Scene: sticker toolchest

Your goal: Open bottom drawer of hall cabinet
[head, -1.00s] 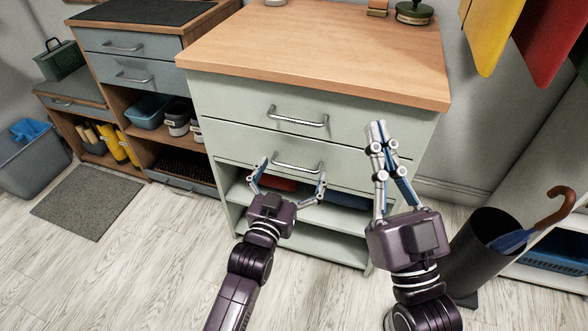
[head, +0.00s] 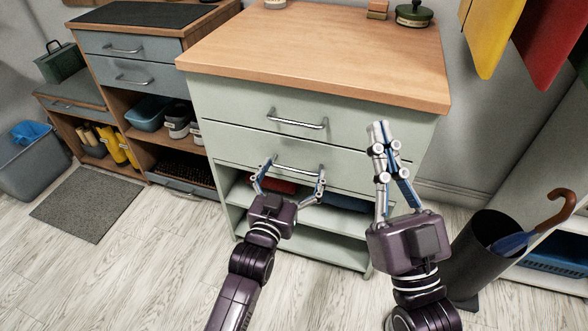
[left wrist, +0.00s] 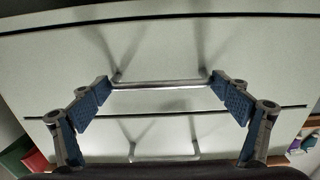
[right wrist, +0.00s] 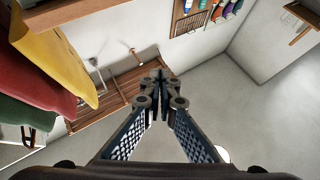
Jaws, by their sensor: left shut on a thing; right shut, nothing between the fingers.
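The pale green hall cabinet (head: 225,107) has two drawers above open shelves. The bottom drawer (head: 240,150) looks closed, its front level with the drawer above. Its silver bar handle (head: 297,170) shows large in the left wrist view (left wrist: 160,85). My left gripper (head: 295,169) is spread along this handle and shut on it, with one finger pad at each end. The upper drawer's handle (head: 297,122) is free. My right gripper (head: 378,128) is shut and empty, pointing up in front of the cabinet's right side.
A black umbrella bin (head: 480,260) with a wooden-handled umbrella stands at the right. A wooden bench unit with grey drawers (head: 130,75) is on the left, near a grey mat (head: 88,203). Pale wood floor is clear in front. Coats (head: 485,40) hang at upper right.

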